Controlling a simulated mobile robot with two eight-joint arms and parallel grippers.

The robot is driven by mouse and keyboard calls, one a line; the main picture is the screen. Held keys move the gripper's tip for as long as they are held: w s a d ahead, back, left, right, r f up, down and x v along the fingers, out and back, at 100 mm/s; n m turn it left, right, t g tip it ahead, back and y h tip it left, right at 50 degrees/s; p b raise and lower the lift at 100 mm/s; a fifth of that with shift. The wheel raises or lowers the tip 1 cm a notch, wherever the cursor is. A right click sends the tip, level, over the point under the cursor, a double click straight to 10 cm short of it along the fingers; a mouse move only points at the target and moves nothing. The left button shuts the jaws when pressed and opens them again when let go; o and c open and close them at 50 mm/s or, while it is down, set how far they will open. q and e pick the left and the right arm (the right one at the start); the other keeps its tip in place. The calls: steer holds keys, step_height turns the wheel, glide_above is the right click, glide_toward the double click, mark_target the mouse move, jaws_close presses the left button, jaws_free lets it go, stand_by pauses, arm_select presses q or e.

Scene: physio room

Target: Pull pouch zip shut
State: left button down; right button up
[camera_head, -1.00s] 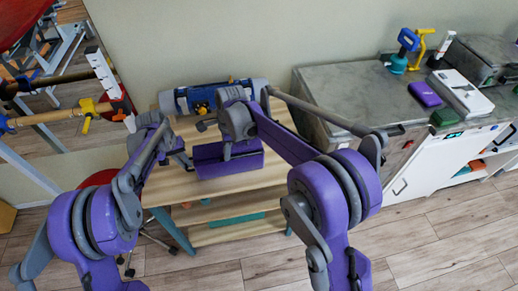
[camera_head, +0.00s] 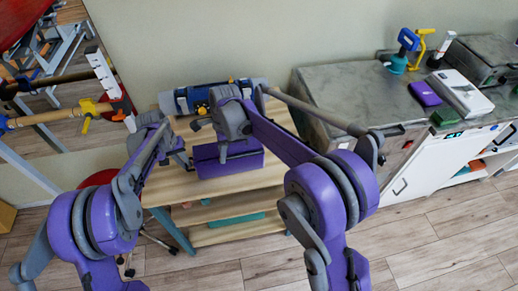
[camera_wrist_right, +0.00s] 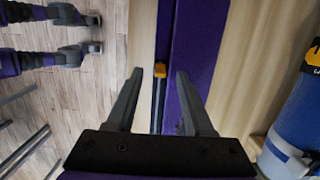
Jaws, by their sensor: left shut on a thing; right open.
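The purple pouch (camera_head: 228,161) lies on the wooden table. My left gripper (camera_head: 184,160) is at its left end and shut on it; the contact is small and partly hidden in the head view. My right gripper (camera_head: 223,157) is over the pouch, pointing down. In the right wrist view my right gripper (camera_wrist_right: 160,73) is open, with one finger on each side of the orange-yellow zip pull (camera_wrist_right: 160,70). The pull sits on the seam of the pouch (camera_wrist_right: 182,40). A dark strip runs along the seam below the pull.
A blue-grey roll-like object (camera_head: 182,101) lies at the back of the table (camera_head: 170,187), behind the pouch. A grey-topped cabinet (camera_head: 350,90) stands to the right, with a purple block (camera_head: 425,93) and other items on it. The table's front is clear.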

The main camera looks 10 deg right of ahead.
step_height(320, 180, up, 7)
steer(key=shift+r, duration=0.15)
stand_by(0.6)
arm_select(q)
steer(key=c, duration=0.9)
jaws_free()
steer(key=shift+d+p+v, duration=0.3)
steer(key=shift+p+v, duration=0.2)
steer(key=shift+v, duration=0.95)
steer(key=shift+d+p+v, duration=0.3)
steer(key=shift+p+v, duration=0.25)
steer(key=shift+v, duration=0.95)
steer(key=shift+d+p+v, duration=0.3)
steer(key=shift+p+v, duration=0.2)
steer(key=shift+v, duration=0.95)
arm_select(e)
steer(key=shift+w+r, duration=0.3)
steer(key=shift+r, duration=0.65)
steer(key=shift+w+r, duration=0.3)
steer(key=shift+r, duration=0.6)
steer(key=shift+w+r, duration=0.3)
steer(key=shift+r, duration=0.65)
arm_select(q)
steer(key=shift+r, duration=0.2)
